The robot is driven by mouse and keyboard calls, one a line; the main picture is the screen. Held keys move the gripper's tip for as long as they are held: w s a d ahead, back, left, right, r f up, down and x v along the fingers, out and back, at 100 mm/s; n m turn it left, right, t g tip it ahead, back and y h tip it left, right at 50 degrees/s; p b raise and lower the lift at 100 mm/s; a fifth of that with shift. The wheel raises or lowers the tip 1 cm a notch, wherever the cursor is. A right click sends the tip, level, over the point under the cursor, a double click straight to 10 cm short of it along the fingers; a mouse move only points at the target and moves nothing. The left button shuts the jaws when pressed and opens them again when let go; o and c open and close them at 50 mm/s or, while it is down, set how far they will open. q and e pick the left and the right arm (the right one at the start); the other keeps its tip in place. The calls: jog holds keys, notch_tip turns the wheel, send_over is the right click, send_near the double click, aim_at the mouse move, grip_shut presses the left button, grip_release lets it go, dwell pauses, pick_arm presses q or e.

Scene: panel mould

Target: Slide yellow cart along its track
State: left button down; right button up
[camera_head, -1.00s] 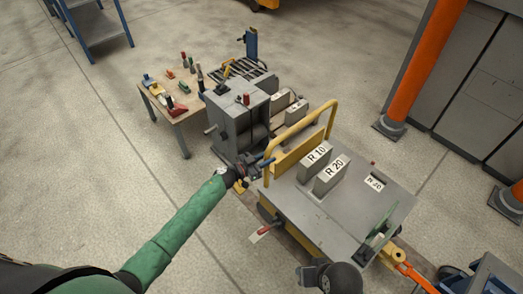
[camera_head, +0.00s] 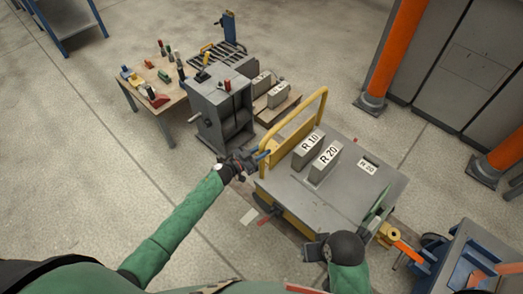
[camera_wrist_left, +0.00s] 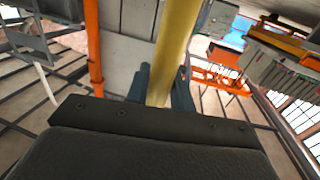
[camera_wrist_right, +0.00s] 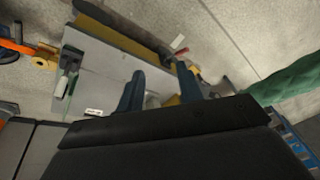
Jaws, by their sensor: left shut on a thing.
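The yellow cart has a grey deck (camera_head: 350,202) and a yellow push handle (camera_head: 312,105). Blocks marked R 10 (camera_head: 307,150) and R 20 (camera_head: 325,164) stand on the deck near the handle. My left gripper (camera_head: 262,154) is shut on the handle's near left post. In the left wrist view the yellow bar (camera_wrist_left: 172,50) runs between both fingers. My right gripper (camera_head: 316,249) is over the deck's near edge. In the right wrist view its fingers (camera_wrist_right: 159,90) stand apart, with the grey deck behind. The track is largely hidden under the cart.
A grey machine (camera_head: 220,112) stands just beyond the handle, beside a wooden table (camera_head: 155,92) with small coloured tools. An orange pillar (camera_head: 396,50) stands at the back right. A blue-framed cart (camera_head: 455,262) is at the lower right.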

pick_arm(q)
jog(key=c, duration=1.3)
grip_release()
jog(key=shift+o, duration=0.2)
jog(key=b+v, duration=0.1)
jog(key=v, duration=0.6)
jog(key=shift+s+a, duration=0.25)
jog(key=shift+s, duration=0.05)
pick_arm(e)
jog(key=shift+w+a+f, duration=0.2)
jog(key=shift+a+f, duration=0.2)
jog(key=shift+f, duration=0.1)
jog(key=shift+w+a+f, duration=0.15)
jog(key=shift+a+f, duration=0.2)
jog(key=shift+f, duration=0.15)
jog(key=shift+s+r+t+y, duration=0.1)
jog(key=shift+r+t+y, duration=0.1)
jog(key=shift+t+y, duration=0.1)
